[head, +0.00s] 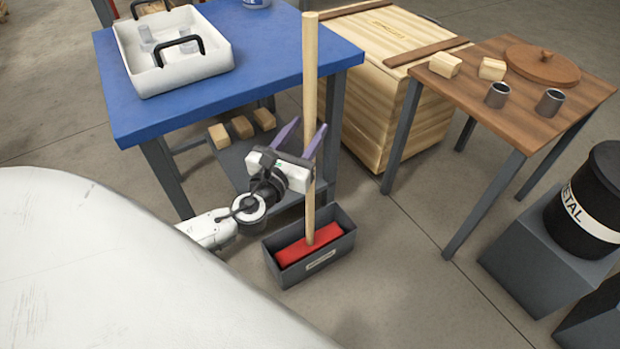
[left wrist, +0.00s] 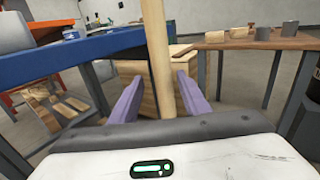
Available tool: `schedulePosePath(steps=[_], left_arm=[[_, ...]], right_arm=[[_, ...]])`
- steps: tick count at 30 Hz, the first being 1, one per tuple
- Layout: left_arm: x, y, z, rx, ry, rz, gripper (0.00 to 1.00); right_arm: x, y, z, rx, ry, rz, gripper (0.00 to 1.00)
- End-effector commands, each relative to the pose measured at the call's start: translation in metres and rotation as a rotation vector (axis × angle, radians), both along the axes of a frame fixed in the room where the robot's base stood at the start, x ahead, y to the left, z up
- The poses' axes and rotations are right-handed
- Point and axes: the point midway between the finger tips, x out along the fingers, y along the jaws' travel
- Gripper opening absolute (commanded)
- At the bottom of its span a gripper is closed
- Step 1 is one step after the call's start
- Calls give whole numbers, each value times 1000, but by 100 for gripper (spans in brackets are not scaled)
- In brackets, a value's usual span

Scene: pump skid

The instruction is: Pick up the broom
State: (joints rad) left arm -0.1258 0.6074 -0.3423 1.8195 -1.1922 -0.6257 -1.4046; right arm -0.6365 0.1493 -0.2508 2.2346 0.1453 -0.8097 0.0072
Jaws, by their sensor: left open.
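The broom (head: 309,90) stands upright, with a long pale wooden handle and a red head (head: 308,248) set down in a dark grey open box on the floor. In the left wrist view the handle (left wrist: 160,60) rises between the two purple fingers of the left gripper (left wrist: 158,98), with gaps showing on both sides. Whether a finger touches the handle cannot be told. My right gripper is not in view.
A blue table (head: 270,70) with a white tray (head: 140,85) stands behind the broom, close to the handle. A wooden crate (head: 385,125) is behind right. A brown table (head: 530,130) with cups and blocks is at right. Clear floor lies right of the grey box (head: 340,254).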

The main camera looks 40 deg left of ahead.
Motion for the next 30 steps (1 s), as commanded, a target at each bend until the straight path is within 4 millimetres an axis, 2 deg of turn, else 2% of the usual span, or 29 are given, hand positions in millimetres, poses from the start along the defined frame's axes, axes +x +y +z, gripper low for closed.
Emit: schedulePosePath(steps=[9,18,20,26,30], left_arm=[[44,3,1,-2,-2,1,42],[49,4,2,-2,1,0,42],[49,4,2,-2,1,0,34],[49,4,2,-3,0,0,0],[50,4,5,-2,-5,0,0]], right_arm=[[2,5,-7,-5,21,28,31],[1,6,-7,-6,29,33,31],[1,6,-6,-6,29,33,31],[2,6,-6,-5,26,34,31],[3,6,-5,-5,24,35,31]])
